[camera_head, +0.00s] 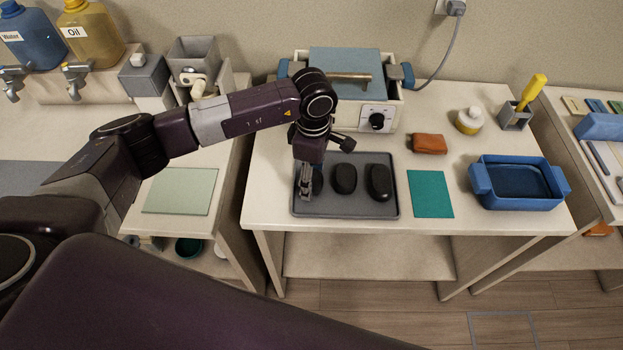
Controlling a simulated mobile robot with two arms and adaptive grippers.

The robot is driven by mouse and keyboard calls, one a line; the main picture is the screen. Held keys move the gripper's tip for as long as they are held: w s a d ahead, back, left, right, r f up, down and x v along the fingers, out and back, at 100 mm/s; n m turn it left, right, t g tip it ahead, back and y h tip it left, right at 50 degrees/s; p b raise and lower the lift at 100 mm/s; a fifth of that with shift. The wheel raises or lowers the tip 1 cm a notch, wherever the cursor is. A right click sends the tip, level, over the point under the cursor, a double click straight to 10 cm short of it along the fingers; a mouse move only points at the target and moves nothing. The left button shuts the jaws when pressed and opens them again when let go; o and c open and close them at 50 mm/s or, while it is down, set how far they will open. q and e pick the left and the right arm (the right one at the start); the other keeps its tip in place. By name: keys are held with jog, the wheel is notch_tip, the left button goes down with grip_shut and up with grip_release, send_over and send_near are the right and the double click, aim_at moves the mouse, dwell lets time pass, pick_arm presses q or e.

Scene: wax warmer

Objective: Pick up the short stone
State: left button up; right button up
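Three black, smooth stones lie in a row on a dark grey tray (345,207) on the middle table. The left stone (318,180) is partly hidden by my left gripper. The middle stone (345,178) looks shorter than the right stone (379,183). The left stone's full length cannot be seen. My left gripper (305,194) points down at the tray's left side, at the left stone. Whether its fingers touch or hold that stone cannot be told. My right gripper is not in view.
Behind the tray stands a wax warmer (378,118) with a blue lid (345,65). To the right are a teal mat (430,194), a brown pouch (429,144), a white and yellow jar (469,120) and a blue basin (518,202). A pale green mat (180,191) lies left.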

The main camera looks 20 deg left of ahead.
pick_arm(q)
jog(key=c, duration=1)
jog(key=shift+r, duration=0.1)
